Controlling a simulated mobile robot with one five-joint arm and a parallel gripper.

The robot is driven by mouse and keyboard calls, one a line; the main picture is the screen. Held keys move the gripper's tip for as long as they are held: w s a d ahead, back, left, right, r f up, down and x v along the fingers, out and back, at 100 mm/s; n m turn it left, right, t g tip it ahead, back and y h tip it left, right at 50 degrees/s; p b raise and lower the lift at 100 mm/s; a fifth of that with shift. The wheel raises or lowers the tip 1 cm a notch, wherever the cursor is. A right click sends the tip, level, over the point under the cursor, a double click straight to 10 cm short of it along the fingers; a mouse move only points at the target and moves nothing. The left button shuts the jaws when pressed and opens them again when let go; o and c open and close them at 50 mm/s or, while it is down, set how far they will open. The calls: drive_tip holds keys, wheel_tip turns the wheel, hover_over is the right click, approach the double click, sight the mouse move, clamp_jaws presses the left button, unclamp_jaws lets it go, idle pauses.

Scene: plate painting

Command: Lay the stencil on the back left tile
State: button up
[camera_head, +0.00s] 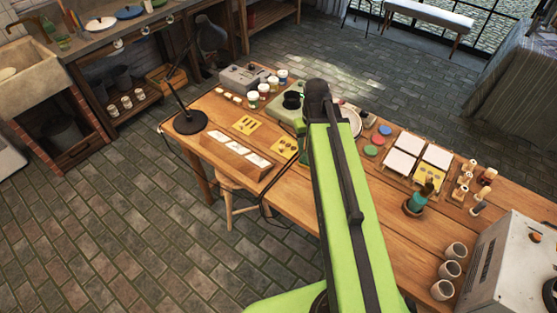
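White tiles sit in a two-by-two group on a wooden board at the right of the table. The back left tile (410,142) is bare white, as are the back right tile (437,156) and front left tile (400,163). A yellow stencil (428,174) with dark holes lies at the front right place. Two more yellow stencils lie left of my arm: one with slots (247,124) and one with round holes (284,148). My green arm reaches up the middle of the picture; my gripper is hidden beyond its dark end joint, so I cannot see whether it holds anything.
A green pot with brushes (416,203) stands just in front of the tile board. Coloured paint discs (378,140) lie left of the tiles. A black lamp (190,121) stands at the left end.

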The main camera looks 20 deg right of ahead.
drive_tip(key=s+a, duration=0.2)
drive_tip(key=a, duration=1.1)
drive_tip(key=shift+s+a+n, duration=0.15)
drive_tip(key=shift+a+n, duration=0.2)
drive_tip(key=shift+n, duration=0.05)
drive_tip(key=shift+c, duration=0.3)
